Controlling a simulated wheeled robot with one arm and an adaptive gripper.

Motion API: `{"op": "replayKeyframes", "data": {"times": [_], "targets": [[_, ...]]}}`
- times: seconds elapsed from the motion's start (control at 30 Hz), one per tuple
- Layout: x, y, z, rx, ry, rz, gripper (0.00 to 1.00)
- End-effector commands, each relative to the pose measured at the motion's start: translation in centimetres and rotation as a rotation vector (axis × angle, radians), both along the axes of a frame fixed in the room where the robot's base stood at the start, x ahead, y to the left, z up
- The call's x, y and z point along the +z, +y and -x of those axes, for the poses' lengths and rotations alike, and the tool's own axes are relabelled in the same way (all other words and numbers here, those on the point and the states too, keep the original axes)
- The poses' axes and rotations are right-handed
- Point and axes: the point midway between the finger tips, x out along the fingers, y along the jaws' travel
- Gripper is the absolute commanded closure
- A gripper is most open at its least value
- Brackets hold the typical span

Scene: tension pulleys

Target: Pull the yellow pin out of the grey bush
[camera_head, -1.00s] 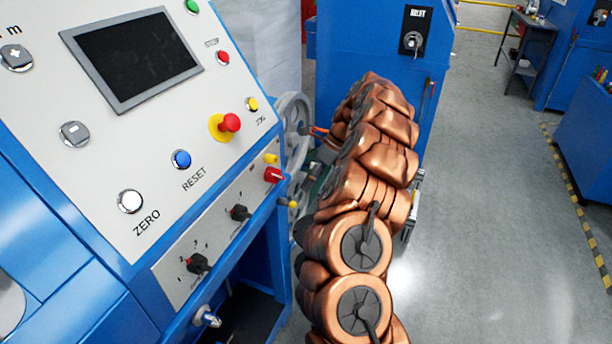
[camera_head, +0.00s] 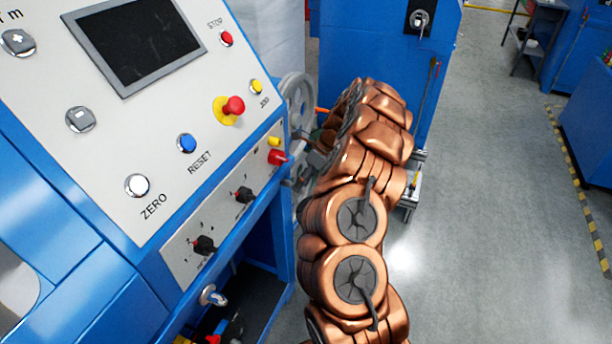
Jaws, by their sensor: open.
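My gripper (camera_head: 302,168) shows only in part, as small dark grey pieces past the far end of my arm, beside the cabinet's right edge. It looks open; its fingertips are hard to make out. A small grey stub (camera_head: 287,183) sticks out of the cabinet edge just left of it and may be the grey bush. I cannot make out the yellow pin there now; the gripper seems to cover that spot. I cannot tell whether the fingers touch anything.
The blue cabinet's sloping control panel (camera_head: 150,130) fills the left, with a red knob (camera_head: 233,106) and a yellow cap (camera_head: 273,141) near its edge. A grey pulley wheel (camera_head: 297,95) stands behind the gripper. A blue cabinet (camera_head: 365,55) is behind.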

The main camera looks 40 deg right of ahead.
Motion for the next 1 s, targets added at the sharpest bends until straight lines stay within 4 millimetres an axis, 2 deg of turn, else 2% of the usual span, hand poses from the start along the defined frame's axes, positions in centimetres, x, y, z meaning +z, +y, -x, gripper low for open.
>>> {"op": "replayKeyframes", "data": {"times": [0.17,0.63,1.0], "targets": [[-0.02,0.01,0.01,0.0,0.0,0.0,0.51],[-0.02,0.01,0.02,0.001,0.001,0.0,1.0],[0.02,-0.05,0.13,0.001,0.001,0.0,1.0]]}}
